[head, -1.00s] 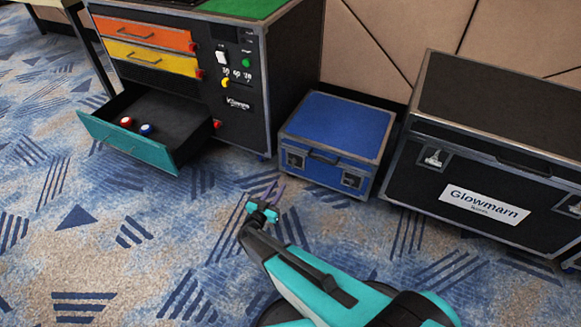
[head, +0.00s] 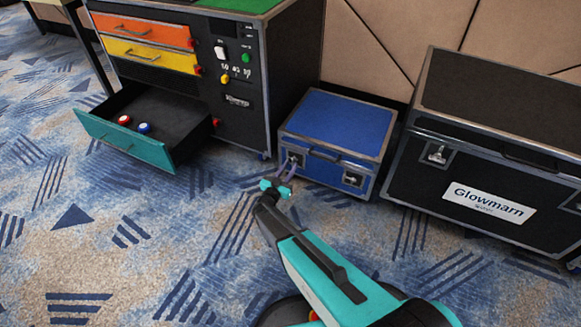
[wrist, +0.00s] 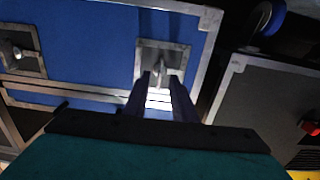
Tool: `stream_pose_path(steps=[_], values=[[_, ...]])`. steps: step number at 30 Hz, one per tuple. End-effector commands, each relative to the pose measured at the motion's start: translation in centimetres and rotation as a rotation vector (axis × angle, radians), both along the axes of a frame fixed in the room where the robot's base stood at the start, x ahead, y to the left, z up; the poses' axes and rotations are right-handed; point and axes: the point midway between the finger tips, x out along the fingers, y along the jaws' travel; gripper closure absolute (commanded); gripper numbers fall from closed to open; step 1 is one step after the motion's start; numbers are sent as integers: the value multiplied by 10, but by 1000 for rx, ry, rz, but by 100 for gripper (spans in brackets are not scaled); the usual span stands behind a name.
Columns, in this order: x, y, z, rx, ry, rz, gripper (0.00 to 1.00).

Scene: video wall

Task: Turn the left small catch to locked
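The blue case (head: 335,125) stands on the carpet with two small catches on its front. The left small catch (head: 295,158) is partly hidden by my gripper (head: 288,168) in the head view. In the wrist view, the left catch's plate and lever (wrist: 163,57) are straight ahead of my gripper (wrist: 160,82). The two dark fingers are apart, with a bright gap between them. Their tips are at the lever's near end; I cannot tell whether they touch it. The right small catch (head: 352,179) also shows in the wrist view (wrist: 21,52).
A black cabinet (head: 295,75) with its teal bottom drawer (head: 125,140) pulled out stands left of the case. A large black Glowmarn case (head: 480,130) stands at right. The carpet in front is clear.

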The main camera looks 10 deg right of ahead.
Motion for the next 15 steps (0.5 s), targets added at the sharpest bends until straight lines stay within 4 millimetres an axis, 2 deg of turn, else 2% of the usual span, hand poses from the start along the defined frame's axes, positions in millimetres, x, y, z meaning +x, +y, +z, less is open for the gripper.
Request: stream_pose_path(steps=[6,15], values=[[15,-11,0,0,-1,-1,76],[17,-12,0,0,0,0,76]])
